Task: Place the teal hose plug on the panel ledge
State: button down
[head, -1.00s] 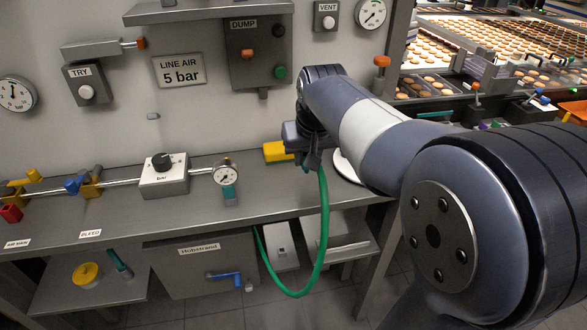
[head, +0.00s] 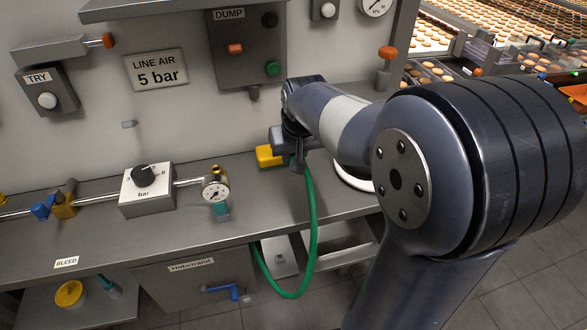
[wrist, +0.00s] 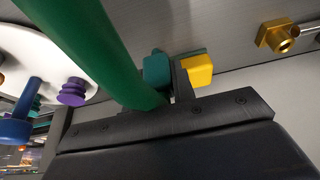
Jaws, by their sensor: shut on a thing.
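The teal hose plug (wrist: 157,70) shows in the wrist view in my gripper, beside a dark finger and partly hidden by the green hose (wrist: 92,42). My gripper (wrist: 170,85) is shut on it. In the head view my gripper (head: 292,148) is low over the panel ledge (head: 110,228), close to a yellow block (head: 268,156). The green hose (head: 312,220) hangs from it in a loop below the ledge edge. The plug itself is hidden there. I cannot tell whether it touches the ledge.
The yellow block (wrist: 199,70) is just beyond the finger in the wrist view. A white round dish (head: 352,180) stands right of my gripper; the wrist view shows a purple plug (wrist: 73,92) at it.

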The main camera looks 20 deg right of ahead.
jog(key=shift+f, duration=2.05)
jog(key=shift+f, duration=0.1)
jog(key=c, duration=1.2)
grip_release()
jog(key=shift+s+r, duration=0.2)
jog(key=shift+r, duration=0.4)
jog(key=v, duration=1.1)
